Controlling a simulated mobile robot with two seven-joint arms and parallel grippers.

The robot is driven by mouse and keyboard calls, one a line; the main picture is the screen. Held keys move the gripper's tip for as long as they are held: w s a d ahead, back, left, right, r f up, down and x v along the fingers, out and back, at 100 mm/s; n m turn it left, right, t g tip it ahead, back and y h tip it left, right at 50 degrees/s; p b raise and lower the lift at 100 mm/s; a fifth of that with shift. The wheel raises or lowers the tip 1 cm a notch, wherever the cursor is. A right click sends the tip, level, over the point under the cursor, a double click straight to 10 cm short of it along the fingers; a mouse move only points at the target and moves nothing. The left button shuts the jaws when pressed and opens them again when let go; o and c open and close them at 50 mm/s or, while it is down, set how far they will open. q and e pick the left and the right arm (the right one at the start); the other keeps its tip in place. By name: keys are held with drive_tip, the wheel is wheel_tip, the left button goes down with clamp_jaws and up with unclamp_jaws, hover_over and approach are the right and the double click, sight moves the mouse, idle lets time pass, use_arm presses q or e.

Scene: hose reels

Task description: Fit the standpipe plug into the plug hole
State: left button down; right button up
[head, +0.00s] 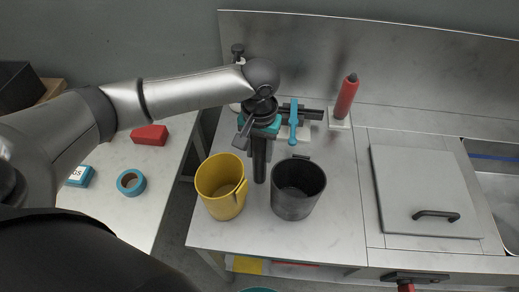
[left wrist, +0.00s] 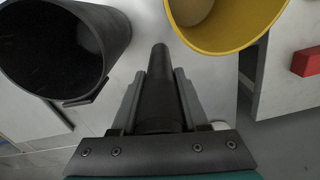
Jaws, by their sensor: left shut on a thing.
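My left gripper (head: 260,170) is shut on a dark, slender upright tube, which I take to be the standpipe plug (left wrist: 159,85). In the left wrist view the tube lies between the two grey fingers and extends beyond their tips. In the head view the gripper points down between a yellow pot (head: 212,207) and a black pot (head: 292,210), and the tube is hard to tell from the fingers. I see no plug hole in either view. A metal sink (head: 497,178) is partly visible at the right edge. My right gripper is not in view.
A grey lid (head: 415,180) with a dark handle covers the counter left of the sink. A red upright object (head: 346,98) and a blue-handled fitting (head: 293,122) stand at the back. A left-hand table holds a red block (head: 150,135) and a blue tape roll (head: 131,182).

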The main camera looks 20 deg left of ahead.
use_arm(q)
drive_tip(key=shift+f, duration=0.1)
drive_tip(key=shift+c, duration=2.1)
unclamp_jaws()
